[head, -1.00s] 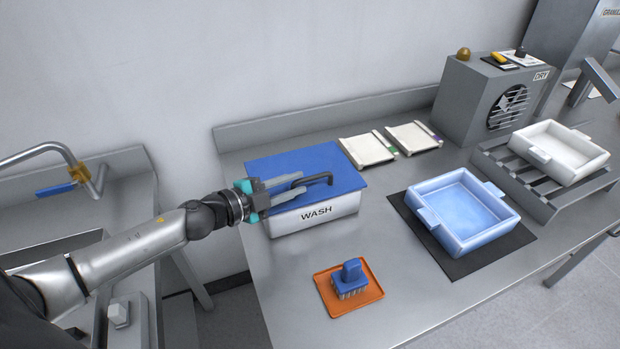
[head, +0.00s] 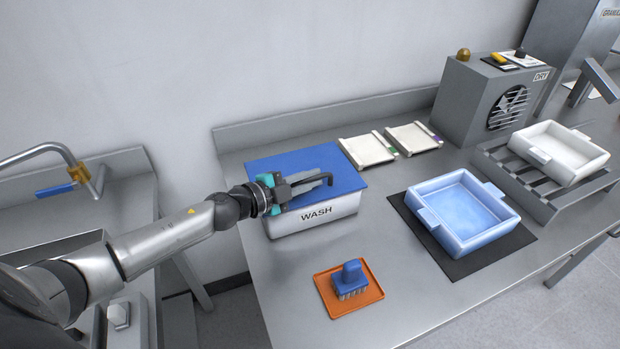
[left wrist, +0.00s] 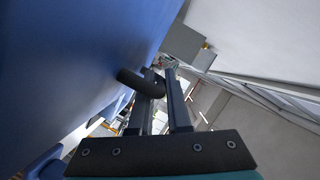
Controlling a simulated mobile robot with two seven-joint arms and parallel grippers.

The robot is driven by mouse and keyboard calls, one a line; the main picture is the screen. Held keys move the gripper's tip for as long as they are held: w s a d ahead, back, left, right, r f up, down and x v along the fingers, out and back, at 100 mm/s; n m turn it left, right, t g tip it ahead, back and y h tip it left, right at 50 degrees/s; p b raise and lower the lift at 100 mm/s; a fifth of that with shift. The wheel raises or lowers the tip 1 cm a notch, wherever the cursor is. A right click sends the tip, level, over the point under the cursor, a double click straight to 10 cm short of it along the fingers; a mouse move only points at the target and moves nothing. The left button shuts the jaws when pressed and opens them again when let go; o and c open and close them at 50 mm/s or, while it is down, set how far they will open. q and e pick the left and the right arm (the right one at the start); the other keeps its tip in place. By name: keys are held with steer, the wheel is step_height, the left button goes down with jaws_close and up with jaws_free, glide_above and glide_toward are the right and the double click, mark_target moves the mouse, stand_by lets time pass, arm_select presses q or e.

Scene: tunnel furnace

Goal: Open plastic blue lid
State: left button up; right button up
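The flat plastic blue lid (head: 300,164) lies on the white WASH box (head: 337,213) and covers its top. A black bar handle (head: 326,176) stands up from the lid. My left gripper (head: 312,184) is at this handle, above the lid's front part. In the left wrist view the lid (left wrist: 75,60) fills the left side. The dark handle (left wrist: 138,82) reaches in between the two narrow-set fingers, which look shut on it; the exact contact is partly hidden. My right gripper is not in view.
A blue brush (head: 352,277) stands on an orange tray (head: 325,292) in front of the box. A light-blue tray (head: 462,208) sits on a black mat at right. Two white-and-grey plates (head: 366,150) lie behind. A wall rises behind the table.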

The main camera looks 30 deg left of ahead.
arm_select(q)
jaws_close()
stand_by(1.1)
steer(key=shift+r, duration=0.15)
